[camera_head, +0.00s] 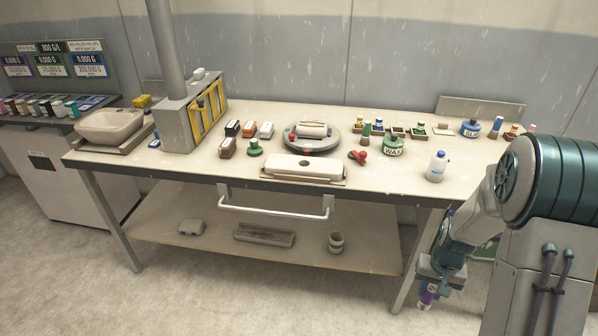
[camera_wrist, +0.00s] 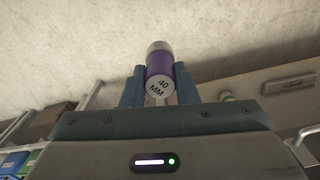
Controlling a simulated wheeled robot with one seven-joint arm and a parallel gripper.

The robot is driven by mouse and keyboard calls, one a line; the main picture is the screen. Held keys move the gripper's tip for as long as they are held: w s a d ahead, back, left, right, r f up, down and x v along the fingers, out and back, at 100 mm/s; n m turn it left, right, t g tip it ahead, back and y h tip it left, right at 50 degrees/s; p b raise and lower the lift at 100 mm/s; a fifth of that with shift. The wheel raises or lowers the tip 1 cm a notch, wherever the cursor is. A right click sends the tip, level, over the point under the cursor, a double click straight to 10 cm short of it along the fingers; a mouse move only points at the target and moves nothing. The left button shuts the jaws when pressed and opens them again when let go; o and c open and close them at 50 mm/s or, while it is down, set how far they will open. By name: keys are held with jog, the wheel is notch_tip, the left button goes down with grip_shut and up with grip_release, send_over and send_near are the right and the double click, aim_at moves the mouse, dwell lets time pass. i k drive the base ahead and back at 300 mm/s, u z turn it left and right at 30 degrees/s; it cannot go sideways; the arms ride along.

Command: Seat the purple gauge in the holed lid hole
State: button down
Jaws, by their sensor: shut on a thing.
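The purple gauge (camera_head: 428,296) is held low at the lower right of the head view, below the tabletop's height and in front of the table's right end. In the wrist view the purple gauge (camera_wrist: 159,70) shows a metal-grey end and a face marked 40 MM. My gripper (camera_wrist: 159,88) is shut on it, one finger on each side. A long white lid-like piece (camera_head: 300,165) with a small dark spot lies at the table's front edge; I cannot tell for sure that it is the holed lid.
The lower shelf (camera_head: 365,248) holds a few things. The floor in front is clear.

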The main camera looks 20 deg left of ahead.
aim_at(331, 169)
jog(key=u, duration=1.05)
